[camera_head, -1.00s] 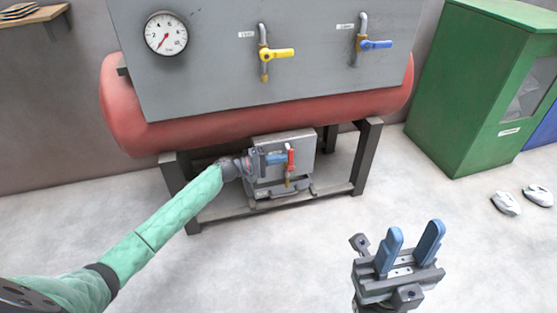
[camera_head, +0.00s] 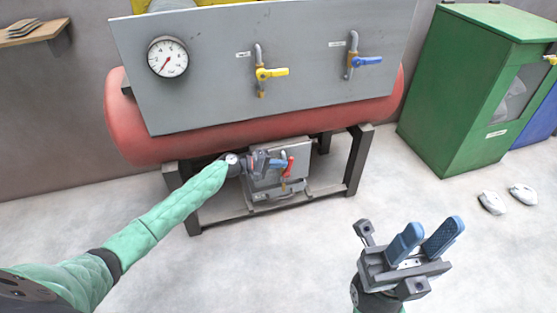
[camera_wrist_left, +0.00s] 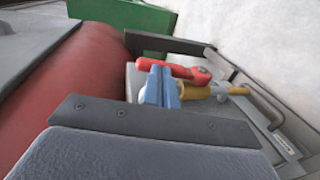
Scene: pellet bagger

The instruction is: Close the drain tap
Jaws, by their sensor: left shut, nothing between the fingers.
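The drain tap has a red lever (camera_head: 290,166) and a brass body, low under the red tank. In the left wrist view the red lever (camera_wrist_left: 178,70) runs roughly alongside the brass body (camera_wrist_left: 198,92). My left gripper (camera_head: 284,163) is shut and empty at the lever. Its blue fingers (camera_wrist_left: 160,86) overlap part of the lever and brass body in the wrist view; I cannot tell whether they touch. My right gripper (camera_head: 430,230) is open and empty above the floor at the lower right.
The red tank (camera_head: 240,134) stands on a dark frame (camera_head: 357,160) with a low crossbar. A grey panel (camera_head: 210,95) carries a gauge, a yellow-handled valve (camera_head: 272,73) and a blue-handled valve (camera_head: 366,61). A green cabinet (camera_head: 460,90) stands right. The front floor is clear.

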